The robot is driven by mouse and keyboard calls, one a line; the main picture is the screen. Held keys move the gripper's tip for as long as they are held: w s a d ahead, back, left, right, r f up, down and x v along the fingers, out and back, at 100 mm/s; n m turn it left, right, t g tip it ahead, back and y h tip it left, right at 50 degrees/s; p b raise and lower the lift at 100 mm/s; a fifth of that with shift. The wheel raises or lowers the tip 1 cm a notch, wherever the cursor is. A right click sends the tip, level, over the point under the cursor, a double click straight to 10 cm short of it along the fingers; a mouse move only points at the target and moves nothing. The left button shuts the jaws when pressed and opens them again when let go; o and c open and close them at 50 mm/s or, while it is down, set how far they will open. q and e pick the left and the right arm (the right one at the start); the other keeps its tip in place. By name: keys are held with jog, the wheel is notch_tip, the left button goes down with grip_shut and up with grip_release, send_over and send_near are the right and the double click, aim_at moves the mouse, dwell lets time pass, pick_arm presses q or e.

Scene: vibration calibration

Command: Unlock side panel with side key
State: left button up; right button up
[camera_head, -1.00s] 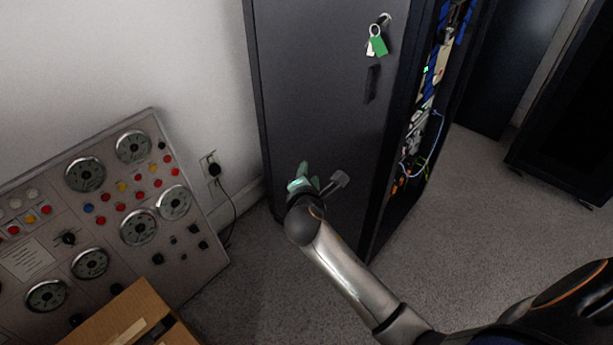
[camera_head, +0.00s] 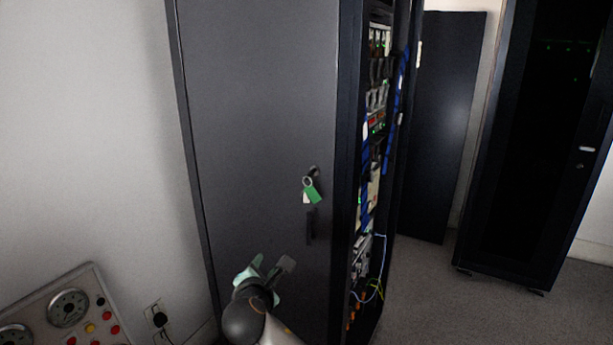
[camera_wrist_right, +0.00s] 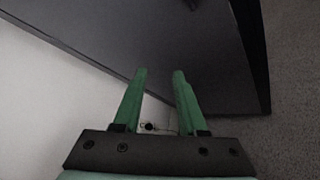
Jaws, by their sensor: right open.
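The dark side panel (camera_head: 262,120) of the rack cabinet stands upright and closed in the head view. A key with a ring and a green and a white tag (camera_head: 312,191) hangs at the lock on the panel's right side. A dark handle (camera_head: 310,226) sits just below it. My right gripper (camera_head: 270,268) is open and empty, below and left of the key, in front of the panel. In the right wrist view its two green fingers (camera_wrist_right: 158,82) are apart, with the panel (camera_wrist_right: 150,35) beyond them. My left gripper does not show.
The cabinet's open front shows cables and equipment (camera_head: 372,150) right of the panel. A dark detached-looking panel (camera_head: 440,120) and another rack (camera_head: 535,150) stand further right. A gauge console (camera_head: 75,310) is at lower left, near a wall socket (camera_head: 156,314). Carpet (camera_head: 430,300) lies clear at right.

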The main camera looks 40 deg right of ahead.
jog(key=d+r+g+h+p, duration=0.1)
jog(key=d+r+h+p, duration=0.15)
jog(key=r, duration=1.15)
jog(key=m+g+p, duration=0.1)
send_near(311, 171)
jog(key=s+a, duration=0.1)
jog(key=a, duration=0.2)
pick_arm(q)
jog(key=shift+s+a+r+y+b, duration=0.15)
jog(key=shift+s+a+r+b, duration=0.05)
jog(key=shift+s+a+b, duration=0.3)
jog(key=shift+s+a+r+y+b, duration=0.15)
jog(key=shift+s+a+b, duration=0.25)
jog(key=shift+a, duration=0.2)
pick_arm(e)
jog(key=shift+g+h, duration=0.25)
jog(key=shift+g, duration=0.05)
jog(key=x, duration=1.2)
jog(key=shift+d+r, duration=0.35)
jog(key=shift+d, duration=0.05)
jog(key=shift+c, duration=0.2)
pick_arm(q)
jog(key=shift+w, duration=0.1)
pick_arm(e)
grip_shut()
